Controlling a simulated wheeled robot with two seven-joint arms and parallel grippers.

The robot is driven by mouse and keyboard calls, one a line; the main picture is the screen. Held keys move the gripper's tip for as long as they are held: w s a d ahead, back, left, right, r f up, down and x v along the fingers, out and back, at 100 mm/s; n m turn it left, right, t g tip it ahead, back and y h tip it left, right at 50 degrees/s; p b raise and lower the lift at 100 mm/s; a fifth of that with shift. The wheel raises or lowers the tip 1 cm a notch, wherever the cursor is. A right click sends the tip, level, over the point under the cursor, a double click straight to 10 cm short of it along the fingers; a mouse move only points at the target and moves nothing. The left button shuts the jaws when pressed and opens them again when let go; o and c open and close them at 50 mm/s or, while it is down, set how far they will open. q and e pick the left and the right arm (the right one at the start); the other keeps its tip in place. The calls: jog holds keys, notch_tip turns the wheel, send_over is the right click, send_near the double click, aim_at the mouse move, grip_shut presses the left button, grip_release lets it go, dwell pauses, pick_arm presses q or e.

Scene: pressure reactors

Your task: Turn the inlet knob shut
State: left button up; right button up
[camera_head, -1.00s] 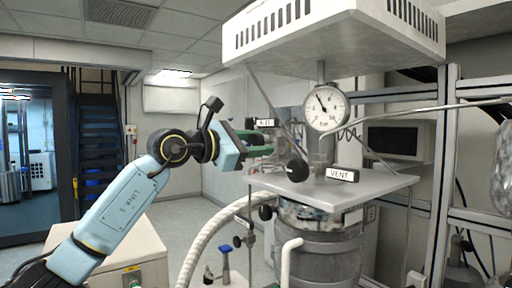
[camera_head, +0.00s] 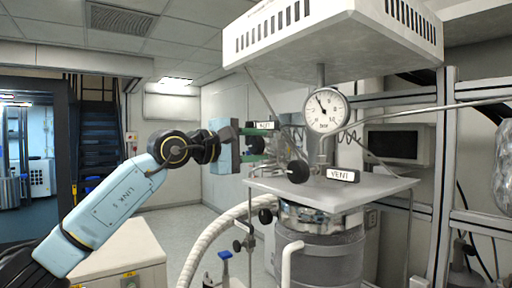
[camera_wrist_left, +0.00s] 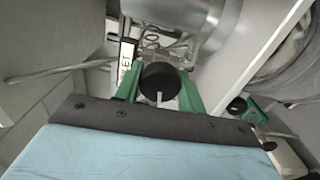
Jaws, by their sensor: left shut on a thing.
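The inlet knob (camera_wrist_left: 160,82) is a round black knob with a white mark, seen in the left wrist view between the green fingers of my left gripper (camera_wrist_left: 158,92). The fingers are shut on its sides. A partly visible white label (camera_wrist_left: 126,58) stands beside it. In the head view my left gripper (camera_head: 262,145) reaches in from the left at the reactor head, beside the inlet label (camera_head: 264,125). The inlet knob is hidden there by the gripper. My right gripper is not in view.
A black knob (camera_head: 298,171) and the VENT label (camera_head: 343,175) are just right of the gripper. A pressure gauge (camera_head: 326,110) stands above the metal plate (camera_head: 350,191). A white housing (camera_head: 340,35) hangs overhead. A ribbed hose (camera_head: 205,240) curves below.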

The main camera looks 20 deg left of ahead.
pick_arm(q)
jog(key=shift+m, duration=1.1)
jog(key=o, duration=1)
jog(key=shift+c, duration=0.2)
jog(key=b+v, duration=0.3)
jog(key=v, duration=1)
jog(key=shift+s+a+b, duration=0.15)
jog(key=shift+b, duration=0.25)
